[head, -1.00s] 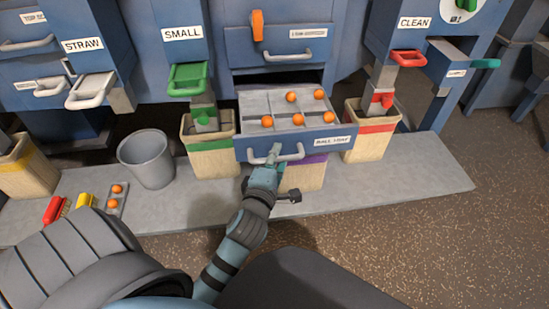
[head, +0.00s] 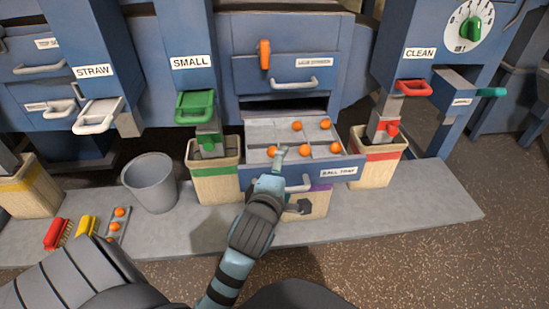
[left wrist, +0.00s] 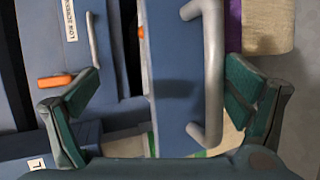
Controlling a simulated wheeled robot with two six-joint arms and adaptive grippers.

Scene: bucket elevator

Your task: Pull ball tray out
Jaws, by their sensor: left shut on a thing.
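The ball tray (head: 262,130) is an open blue drawer with a grey divided inside holding several orange balls. It sticks out of the middle cabinet and its front carries a "BALL TRAY" label. My left gripper (head: 290,170) is at the left part of the tray's front, with one finger reaching above the front edge. In the left wrist view, the pale handle (left wrist: 213,75) and blue front lie between the two green fingers (left wrist: 165,100). The gripper is shut on the tray's front; the exact contact is hard to see. My right gripper is not in view.
Bins with green (head: 215,185) and red (head: 378,168) bands flank the tray, and a purple-banded bin (head: 318,204) stands below it. A grey bucket (head: 151,185), brushes (head: 58,233) and a small ball holder (head: 117,226) are at left. The floor at right is clear.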

